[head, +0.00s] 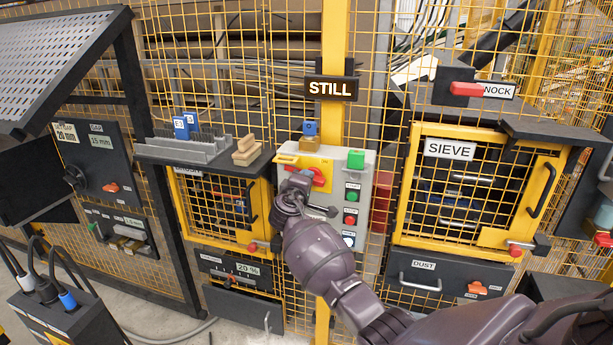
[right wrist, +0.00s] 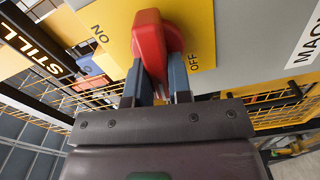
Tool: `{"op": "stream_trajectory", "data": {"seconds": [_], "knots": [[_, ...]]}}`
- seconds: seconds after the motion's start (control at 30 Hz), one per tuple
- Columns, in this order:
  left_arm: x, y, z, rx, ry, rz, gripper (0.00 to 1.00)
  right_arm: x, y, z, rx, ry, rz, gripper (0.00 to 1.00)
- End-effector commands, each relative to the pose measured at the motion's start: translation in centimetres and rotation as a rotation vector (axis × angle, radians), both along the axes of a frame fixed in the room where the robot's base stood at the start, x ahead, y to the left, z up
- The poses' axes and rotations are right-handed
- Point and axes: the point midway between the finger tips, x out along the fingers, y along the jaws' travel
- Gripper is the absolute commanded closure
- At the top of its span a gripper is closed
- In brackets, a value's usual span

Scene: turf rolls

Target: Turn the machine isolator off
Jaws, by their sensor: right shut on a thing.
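The machine isolator is a red handle (head: 318,177) on a yellow plate (head: 289,159), at the upper left of a grey control box below the STILL sign. In the right wrist view the red handle (right wrist: 150,42) stands between my fingers, with ON lettered on the plate to its left and OFF to its right. Which mark it points to I cannot tell. My right gripper (right wrist: 158,82) is shut on the handle. In the head view my right gripper (head: 300,183) covers part of the handle. My left gripper is not in view.
A yellow-framed SIEVE door (head: 405,190) is to the right, and a shelf (head: 160,152) with blocks is to the left.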

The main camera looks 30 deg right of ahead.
Motion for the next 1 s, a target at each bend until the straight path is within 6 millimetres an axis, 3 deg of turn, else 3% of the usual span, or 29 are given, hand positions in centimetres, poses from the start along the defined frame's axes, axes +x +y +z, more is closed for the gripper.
{"op": "stream_trajectory", "data": {"seconds": [0.4,0.9,0.93,1.0], "knots": [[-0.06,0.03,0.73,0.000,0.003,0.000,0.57,-0.03,0.02,-0.30,-0.107,0.128,-0.001,1.00],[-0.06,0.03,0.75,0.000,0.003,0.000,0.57,-0.03,0.01,-0.40,-0.120,0.144,-0.001,1.00],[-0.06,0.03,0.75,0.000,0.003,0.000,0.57,-0.03,0.01,-0.40,-0.120,0.144,-0.001,0.79],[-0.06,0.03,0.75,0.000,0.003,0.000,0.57,-0.02,0.02,-0.40,-0.119,0.143,-0.001,0.69]]}}
